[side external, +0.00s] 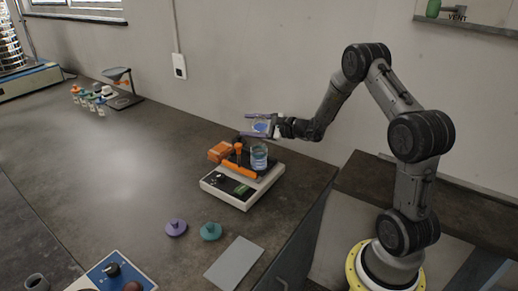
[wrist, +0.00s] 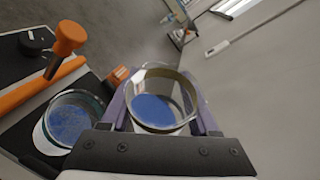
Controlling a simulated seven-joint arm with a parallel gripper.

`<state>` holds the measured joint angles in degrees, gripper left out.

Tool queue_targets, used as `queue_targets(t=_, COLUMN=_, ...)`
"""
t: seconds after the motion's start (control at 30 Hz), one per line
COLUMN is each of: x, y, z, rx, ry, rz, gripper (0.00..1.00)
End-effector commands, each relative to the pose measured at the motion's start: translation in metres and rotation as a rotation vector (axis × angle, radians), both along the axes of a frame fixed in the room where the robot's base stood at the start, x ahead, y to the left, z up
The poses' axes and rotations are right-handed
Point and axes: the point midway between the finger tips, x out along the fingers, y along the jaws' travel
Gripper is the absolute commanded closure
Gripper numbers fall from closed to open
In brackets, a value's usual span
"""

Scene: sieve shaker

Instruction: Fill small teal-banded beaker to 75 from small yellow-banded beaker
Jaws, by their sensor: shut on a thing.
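The small teal-banded beaker (side external: 259,157) stands upright on the balance (side external: 243,184) and holds blue material. In the wrist view this beaker (wrist: 70,122) is at the lower left, with blue grains inside. My gripper (side external: 262,125) is shut on a second small glass beaker (wrist: 158,98), held above and beside the teal-banded one. The held beaker has a yellowish rim, and blue material shows inside it. It looks tilted, with my wrist rolled. The two beakers appear apart. I cannot see a stream between them. The balance reading is too small to tell.
An orange clamp-like fixture (side external: 239,163) sits on the balance beside the beaker. A purple lid (side external: 176,227), a teal lid (side external: 211,231) and a grey plate (side external: 234,263) lie in front. Several small bottles (side external: 90,101) stand at the back left. The bench's left middle is clear.

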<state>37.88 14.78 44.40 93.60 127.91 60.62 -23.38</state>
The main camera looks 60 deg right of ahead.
Motion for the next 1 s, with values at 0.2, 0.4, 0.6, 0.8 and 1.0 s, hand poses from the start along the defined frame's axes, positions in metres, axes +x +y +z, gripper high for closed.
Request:
queue_targets(t=0.2, x=0.0, y=0.0004, z=0.0012, rx=-0.012, ry=-0.008, rz=0.0, gripper=0.99)
queue_targets(t=0.4, x=-0.0001, y=0.0006, z=0.002, rx=-0.023, ry=-0.013, rz=0.0, gripper=0.99)
queue_targets(t=0.6, x=-0.0001, y=0.0006, z=0.0027, rx=-0.034, ry=-0.019, rz=0.0, gripper=0.99)
queue_targets(t=0.8, x=0.0, y=0.0007, z=0.0034, rx=-0.044, ry=-0.025, rz=0.0, gripper=0.99)
queue_targets(t=1.0, x=0.0, y=0.0006, z=0.0041, rx=-0.056, ry=-0.031, rz=0.001, gripper=0.99)
